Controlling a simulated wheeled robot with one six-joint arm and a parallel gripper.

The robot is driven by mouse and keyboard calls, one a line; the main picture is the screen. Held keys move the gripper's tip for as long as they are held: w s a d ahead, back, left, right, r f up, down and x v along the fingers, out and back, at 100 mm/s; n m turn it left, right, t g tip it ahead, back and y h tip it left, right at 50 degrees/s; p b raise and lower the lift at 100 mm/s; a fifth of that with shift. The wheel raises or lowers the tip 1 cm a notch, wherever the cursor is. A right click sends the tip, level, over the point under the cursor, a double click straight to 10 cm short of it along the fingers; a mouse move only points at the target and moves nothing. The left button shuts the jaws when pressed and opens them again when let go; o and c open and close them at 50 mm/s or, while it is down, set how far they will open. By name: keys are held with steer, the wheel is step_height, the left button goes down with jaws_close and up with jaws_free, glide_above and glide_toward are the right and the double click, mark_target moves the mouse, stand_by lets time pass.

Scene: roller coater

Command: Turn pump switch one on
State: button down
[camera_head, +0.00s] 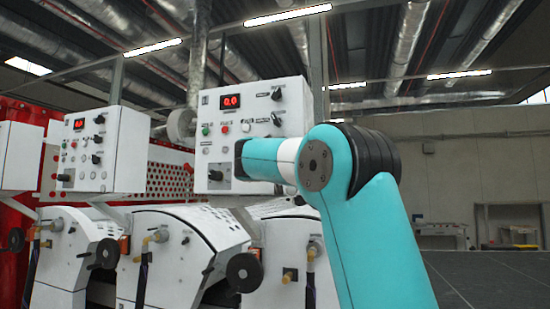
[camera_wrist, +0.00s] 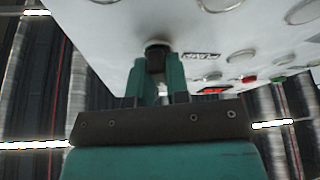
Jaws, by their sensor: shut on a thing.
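A white control panel (camera_head: 255,125) with a red digital display (camera_head: 230,102) stands in front of me in the head view. It carries black knobs, small coloured buttons and labels too small to read. In the wrist view the panel face (camera_wrist: 110,35) fills the top. My gripper (camera_wrist: 158,72) has its two teal fingers closed around a dark switch knob (camera_wrist: 156,60) with a pale round base against the panel. A small label (camera_wrist: 200,56) sits beside it, unreadable. In the head view my arm covers the panel's lower right, and the fingers are hidden there.
A similar control panel (camera_head: 100,150) stands to the left, over white machine housings with handwheels (camera_head: 243,272). A black knob (camera_head: 215,175) sticks out at the near panel's lower left. Other round fittings lie close to my fingers. Open floor (camera_head: 490,280) is at the right.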

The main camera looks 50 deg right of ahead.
steer(key=m+g+b, duration=0.1)
steer(key=m+g, duration=0.1)
steer(key=m, duration=0.2)
steer(key=m+g+h+b, duration=0.1)
steer(key=m+g, duration=0.1)
steer(key=m, duration=0.3)
steer(key=m+g+h+b, duration=0.1)
steer(key=m+g, duration=0.2)
steer(key=m, duration=0.2)
steer(key=shift+m, duration=0.4)
steer(key=shift+r, duration=0.1)
steer(key=c, duration=1.1)
jaws_free()
